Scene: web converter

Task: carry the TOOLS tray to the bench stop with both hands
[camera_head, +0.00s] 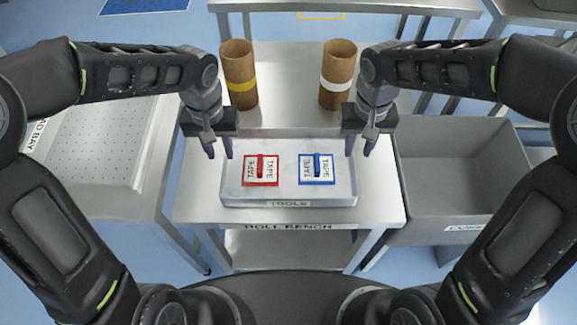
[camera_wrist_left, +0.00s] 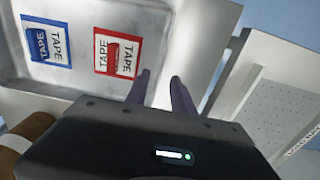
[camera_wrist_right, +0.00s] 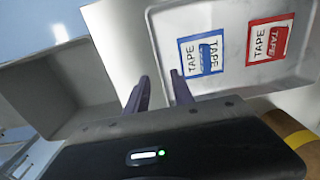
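The TOOLS tray (camera_head: 288,190) is a shallow grey tray on the metal bench (camera_head: 385,205) labelled ROLL BENCH. It holds a red TAPE piece (camera_head: 261,171) and a blue TAPE piece (camera_head: 316,169). My left gripper (camera_head: 219,152) is at the tray's left wall, my right gripper (camera_head: 357,150) at its right wall. Each has its fingers apart, one on the inner side and one on the outer side of the wall. Both left fingers (camera_wrist_left: 160,88) and right fingers (camera_wrist_right: 157,85) show a gap in the wrist views. I cannot make out a bench stop.
Two brown cardboard cores stand behind the tray, one with a yellow band (camera_head: 239,85) and one with a white band (camera_head: 336,85). A deep grey bin (camera_head: 450,195) stands to the right of the bench. A perforated panel (camera_head: 95,145) is on the left.

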